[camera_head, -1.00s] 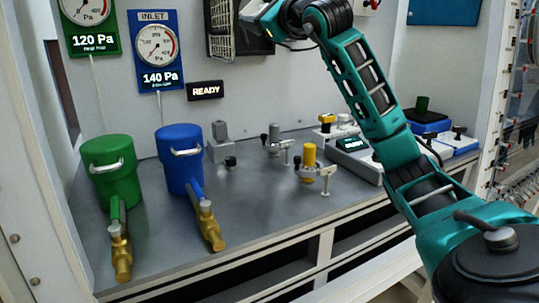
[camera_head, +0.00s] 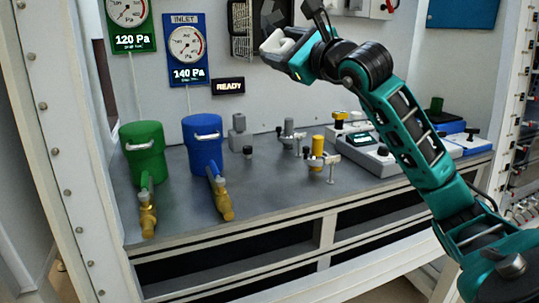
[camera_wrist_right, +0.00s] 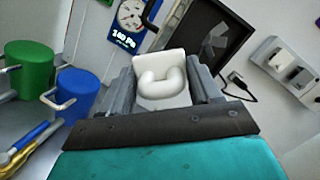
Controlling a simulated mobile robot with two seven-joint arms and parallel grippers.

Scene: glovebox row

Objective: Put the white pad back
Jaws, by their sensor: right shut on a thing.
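My right gripper (camera_head: 288,52) is raised in front of the back wall, above the bench. It is shut on the white pad (camera_head: 274,41), which shows only partly in the head view. In the right wrist view the white pad (camera_wrist_right: 160,65) has a flat plate and a thick curved handle, and it sits between the two grey fingers of my right gripper (camera_wrist_right: 163,88). The pad is clear of the bench. A dark framed panel (camera_wrist_right: 213,40) on the wall lies just beyond the pad. My left gripper is not in view.
A wire rack (camera_head: 240,35) hangs on the wall left of my gripper. A green canister (camera_head: 143,150) and a blue canister (camera_head: 203,145) with brass valves stand on the left of the bench (camera_head: 260,195). Small fixtures, including a yellow one (camera_head: 318,146), stand mid-bench.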

